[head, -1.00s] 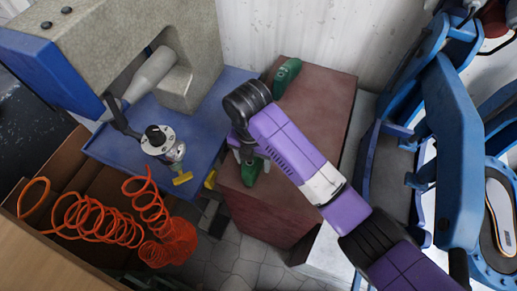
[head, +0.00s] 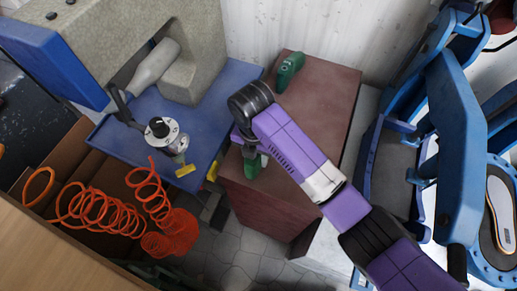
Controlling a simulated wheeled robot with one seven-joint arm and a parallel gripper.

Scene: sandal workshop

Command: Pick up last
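Two green lasts lie on a reddish-brown box-like stand (head: 325,110). The far last (head: 290,70) lies near the stand's back edge, clear of my arm. The near last (head: 253,166) is by the stand's front left edge, partly hidden by my gripper. My gripper (head: 248,152) is right over the near last, with its fingers pointing down at it. The fingers are small and partly covered by my purple arm, so I cannot tell whether they are open or closed on the last.
A blue table (head: 205,125) with a grey machine (head: 200,50) stands at the left. Orange coiled hoses (head: 110,210) hang at the lower left. A blue machine (head: 455,150) stands at the right, with a sole (head: 498,212) on it. The right part of the stand's top is bare.

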